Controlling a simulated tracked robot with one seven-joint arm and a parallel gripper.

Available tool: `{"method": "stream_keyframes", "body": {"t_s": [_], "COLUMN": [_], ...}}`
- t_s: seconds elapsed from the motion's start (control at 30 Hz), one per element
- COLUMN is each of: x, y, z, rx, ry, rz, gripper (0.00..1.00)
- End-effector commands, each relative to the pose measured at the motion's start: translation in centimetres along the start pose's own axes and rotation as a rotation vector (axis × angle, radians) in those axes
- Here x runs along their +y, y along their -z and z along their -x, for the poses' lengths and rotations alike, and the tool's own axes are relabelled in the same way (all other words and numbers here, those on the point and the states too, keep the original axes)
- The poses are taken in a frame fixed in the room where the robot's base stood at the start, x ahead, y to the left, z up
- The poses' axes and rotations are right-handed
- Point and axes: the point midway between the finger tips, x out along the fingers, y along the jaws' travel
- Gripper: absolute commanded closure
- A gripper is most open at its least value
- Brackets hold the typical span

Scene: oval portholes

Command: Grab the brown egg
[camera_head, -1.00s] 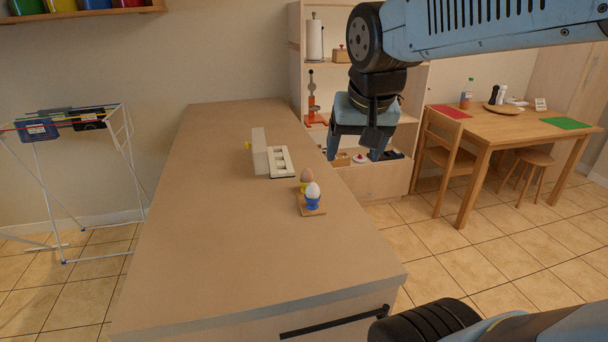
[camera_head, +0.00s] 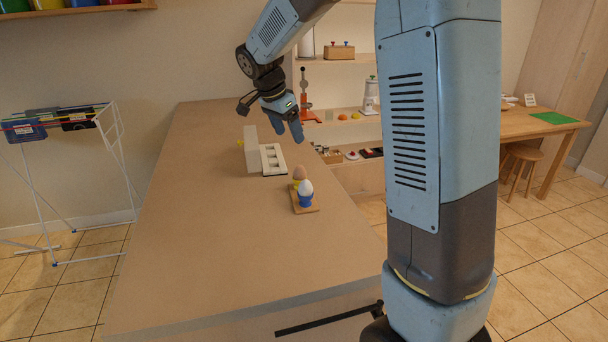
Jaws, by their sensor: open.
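The brown egg (camera_head: 298,172) sits upright in a yellow egg cup (camera_head: 297,183) on a small wooden board (camera_head: 311,207) near the right edge of the counter. A white egg (camera_head: 306,187) in a blue egg cup (camera_head: 306,200) stands just in front of it and hides part of the yellow cup. My gripper (camera_head: 289,133) is open and empty, with its fingers pointing down. In the picture it shows above the brown egg, apart from it, near the white holder.
A white egg holder (camera_head: 273,160) with an upright white panel (camera_head: 251,149) stands on the counter behind the eggs. The counter (camera_head: 200,220) is bare at its left and front. A shelf (camera_head: 345,120) stands behind, and a drying rack (camera_head: 60,180) stands at the left.

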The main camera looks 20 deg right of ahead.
Motion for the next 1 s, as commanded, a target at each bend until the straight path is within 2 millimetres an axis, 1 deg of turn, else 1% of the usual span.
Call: {"method": "stream_keyframes", "body": {"t_s": [0.03, 0.1, 0.2, 0.3, 0.37, 0.47, 0.6, 0.8, 0.9, 1.0], "x": [-1.1, -2.2, -3.2, -3.7, -3.8, -3.7, -3.6, -3.4, -3.4, -3.4], "y": [-0.2, -0.4, -0.6, -0.6, -0.6, -0.6, -0.4, -0.3, -0.3, -0.3], "z": [-0.8, -1.6, -2.3, -2.8, -3.3, -4.7, -7.1, -10.1, -10.9, -11.3], "rx": [0.008, 0.018, 0.031, 0.036, 0.037, 0.038, 0.038, 0.037, 0.037, 0.037], "ry": [-0.013, -0.024, -0.034, -0.038, -0.040, -0.042, -0.043, -0.042, -0.040, -0.039], "rz": [-0.026, -0.063, -0.097, -0.116, -0.122, -0.123, -0.122, -0.123, -0.122, -0.122], "gripper": [0.26, 0.26, 0.26, 0.26, 0.26, 0.26, 0.26, 0.26, 0.26, 0.26]}}
